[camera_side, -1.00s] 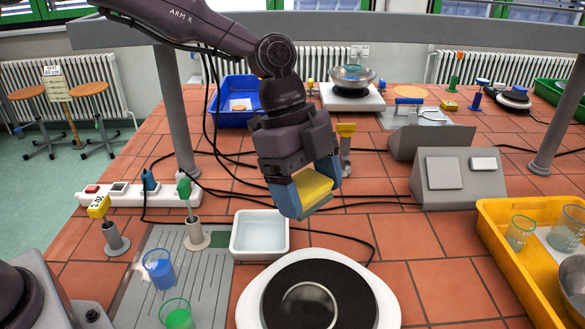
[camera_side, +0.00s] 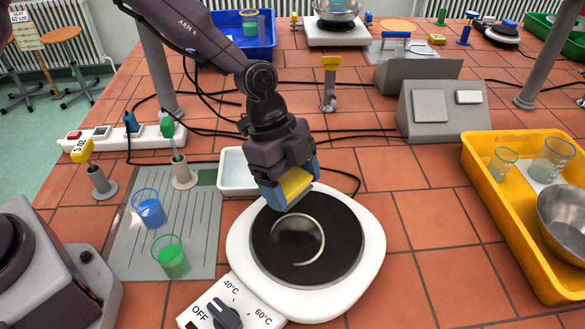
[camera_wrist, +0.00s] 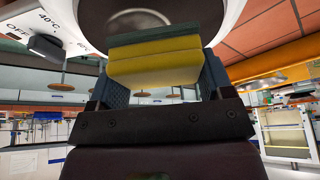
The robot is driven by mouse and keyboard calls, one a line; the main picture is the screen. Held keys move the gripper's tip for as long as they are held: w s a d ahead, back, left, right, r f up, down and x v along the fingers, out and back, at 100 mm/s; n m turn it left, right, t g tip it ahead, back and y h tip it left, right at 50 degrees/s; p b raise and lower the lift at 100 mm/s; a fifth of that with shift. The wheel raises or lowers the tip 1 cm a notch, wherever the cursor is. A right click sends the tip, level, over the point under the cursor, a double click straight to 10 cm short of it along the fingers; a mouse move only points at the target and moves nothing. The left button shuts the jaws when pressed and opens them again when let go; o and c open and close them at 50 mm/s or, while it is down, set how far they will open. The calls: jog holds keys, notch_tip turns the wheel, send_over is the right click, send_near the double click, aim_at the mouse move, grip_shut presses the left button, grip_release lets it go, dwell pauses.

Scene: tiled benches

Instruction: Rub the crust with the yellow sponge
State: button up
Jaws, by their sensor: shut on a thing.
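My gripper (camera_side: 291,186) is shut on the yellow sponge (camera_side: 295,182). The sponge also shows between the fingers in the wrist view (camera_wrist: 153,68), with a green layer on its far side. The gripper is over the back part of the hotplate's black disc (camera_side: 335,240). A pale ring-shaped crust (camera_side: 318,238) marks the middle of the disc, just in front of and below the sponge. I cannot tell whether the sponge touches the disc. Part of the crust's left side is faint.
The hotplate's dial (camera_side: 226,314) faces front left. A white tray (camera_side: 236,178) stands close behind the gripper. Beakers with blue (camera_side: 151,212) and green (camera_side: 172,260) liquid stand to the left. A yellow tray (camera_side: 485,200) with glassware and a metal bowl is at the right.

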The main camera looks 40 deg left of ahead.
aim_at(297, 216)
jog(key=shift+f, duration=1.95)
jog(key=shift+s+d+f, duration=0.1)
jog(key=shift+f, duration=0.35)
jog(key=shift+s+d, duration=2.85)
jog(key=shift+d, duration=0.05)
jog(key=shift+w+a, duration=3.1)
jog(key=shift+s+d, duration=0.2)
jog(key=shift+d, duration=0.5)
jog(key=shift+s+d, duration=2.65)
jog(key=shift+d, duration=0.05)
jog(key=shift+w+a, duration=2.8)
jog(key=shift+w+a+r, duration=0.15)
jog(key=shift+r, duration=0.4)
jog(key=shift+w+a+r, duration=0.1)
jog(key=shift+r, duration=3.3)
jog(key=shift+s, duration=0.1)
